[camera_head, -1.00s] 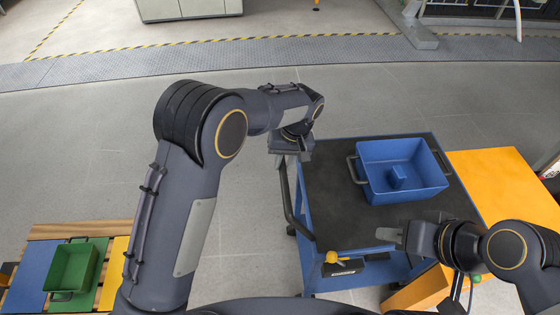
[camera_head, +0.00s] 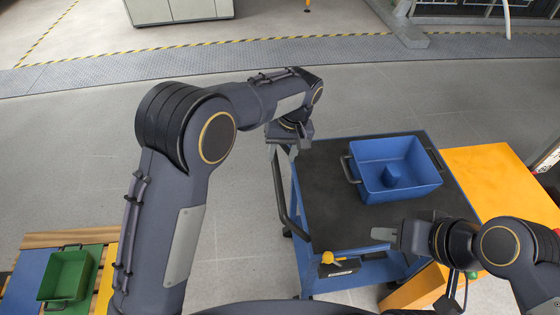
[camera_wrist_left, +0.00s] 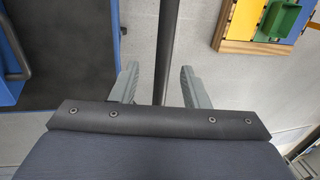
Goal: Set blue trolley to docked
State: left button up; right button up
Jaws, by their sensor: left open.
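The blue trolley (camera_head: 318,203) stands right of centre in the head view, with a dark top and a dark push handle (camera_head: 281,200) along its left side. My left gripper (camera_head: 282,146) is at the far end of that handle. In the left wrist view, its two fingers (camera_wrist_left: 160,88) are open, with the dark handle bar (camera_wrist_left: 168,40) running between them; contact with the bar cannot be told. My right gripper (camera_head: 378,233) is over the trolley's near right part; its finger opening cannot be made out.
A blue bin (camera_head: 425,180) sits on the trolley top. An orange surface (camera_head: 500,180) adjoins the trolley's right side. A yellow knob (camera_head: 327,257) is on its near side. A green bin (camera_head: 66,275) sits on a coloured pallet at lower left. Floor beyond the trolley is clear.

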pick_arm(q)
jog(key=r, duration=0.3)
jog(key=shift+d+r, duration=0.35)
jog(key=shift+a, duration=0.1)
jog(key=s+a+r+t+h, duration=0.15)
jog(key=s+a+r, duration=0.25)
jog(key=a, duration=0.5)
jog(key=s+a+r+g+h, duration=0.1)
jog(key=s+a+r+h, duration=0.2)
jog(key=s+a+r, duration=0.35)
jog(key=s+a+f+t, duration=0.2)
jog(key=s+a, duration=0.1)
jog(key=s, duration=0.5)
jog(key=s+a+f+t+h, duration=0.1)
jog(key=s+a+f+t, duration=0.2)
jog(key=s, duration=0.6)
jog(key=shift+s+a, duration=0.2)
jog(key=shift+a, duration=0.55)
jog(key=shift+h, duration=0.25)
